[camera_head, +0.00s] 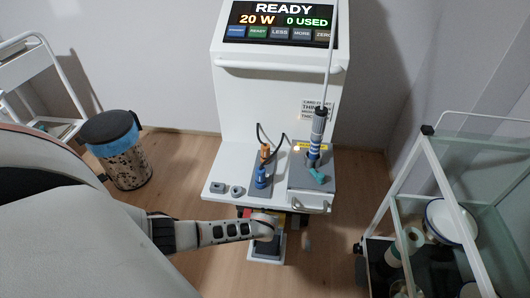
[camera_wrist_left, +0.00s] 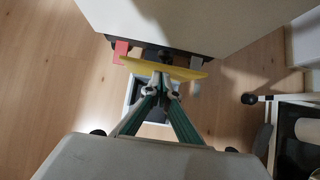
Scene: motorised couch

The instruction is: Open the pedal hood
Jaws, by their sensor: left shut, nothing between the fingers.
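The pedal hood appears to be the yellow plate (camera_wrist_left: 165,68) under the front edge of the machine, seen edge-on in the left wrist view. Below it is a white-rimmed pedal box (camera_wrist_left: 131,92) with a dark inside, which also shows on the floor in the head view (camera_head: 266,258). My left gripper (camera_wrist_left: 160,80) is shut and empty, its fingertips close to the yellow plate; I cannot tell if they touch it. In the head view my left wrist covers the fingertips and most of the hood. My right gripper is not in view.
The white machine (camera_head: 250,105) has a lit screen (camera_head: 280,22) reading READY. A red block (camera_wrist_left: 121,50) sits left of the yellow plate. A glass-shelved cart (camera_head: 430,160) stands at the right, a bin (camera_head: 125,165) at the left. Wooden floor is clear between machine and cart.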

